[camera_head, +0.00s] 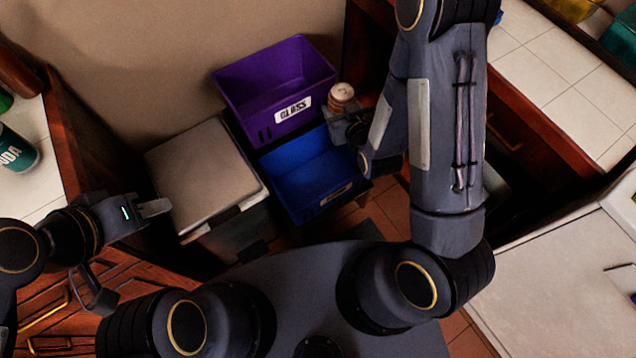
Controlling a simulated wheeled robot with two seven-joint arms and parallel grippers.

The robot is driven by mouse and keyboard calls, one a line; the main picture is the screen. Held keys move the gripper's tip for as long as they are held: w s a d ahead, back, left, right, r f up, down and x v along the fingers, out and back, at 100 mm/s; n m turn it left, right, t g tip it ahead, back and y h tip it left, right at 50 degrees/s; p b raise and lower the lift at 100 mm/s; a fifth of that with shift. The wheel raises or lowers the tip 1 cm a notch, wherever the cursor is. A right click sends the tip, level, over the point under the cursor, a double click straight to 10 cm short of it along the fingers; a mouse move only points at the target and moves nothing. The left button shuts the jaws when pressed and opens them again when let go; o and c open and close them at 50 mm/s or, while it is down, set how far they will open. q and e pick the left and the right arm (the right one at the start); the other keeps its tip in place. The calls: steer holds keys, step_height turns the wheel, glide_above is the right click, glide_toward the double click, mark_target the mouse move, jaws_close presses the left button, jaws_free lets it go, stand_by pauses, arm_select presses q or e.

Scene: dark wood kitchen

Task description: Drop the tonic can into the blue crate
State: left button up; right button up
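A small can with a pale top and orange-brown side (342,96) is in my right gripper (345,122); its label is not readable, so I cannot confirm it is the tonic can. The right gripper appears shut around its lower part, which the fingers hide. In the picture it is by the back right corner of the open blue crate (330,196), beside the purple crate; its height above the blue crate is unclear. The blue crate looks empty. My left gripper (158,208) shows no can, and its finger gap is not clear.
A purple crate labelled GLASS (240,80) stands behind the blue crate. A grey-lidded bin (200,175) stands to its left. A dark green SODA container (16,150) is on the left counter. Wooden cabinets and a tiled counter (545,60) flank the right side.

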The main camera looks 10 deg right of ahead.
steer(key=w+a+f+n+y+b, duration=0.1)
steer(key=w+f+b, duration=0.1)
steer(key=f+b, duration=1.1)
steer(key=w+a+f+n+y+b, duration=0.1)
steer(key=f+y+b, duration=0.1)
steer(key=f+b, duration=1.1)
steer(key=b, duration=0.2)
steer(key=shift+w+a+f+n+g+b, duration=0.15)
steer(key=shift+w+a+n+g+b, duration=0.15)
steer(key=shift+w+a+n+b, duration=0.1)
steer(key=o, duration=1.1)
steer(key=shift+s+d, duration=0.1)
steer(key=p+v, duration=0.2)
steer(key=v, duration=0.5)
steer(key=shift+s, duration=0.3)
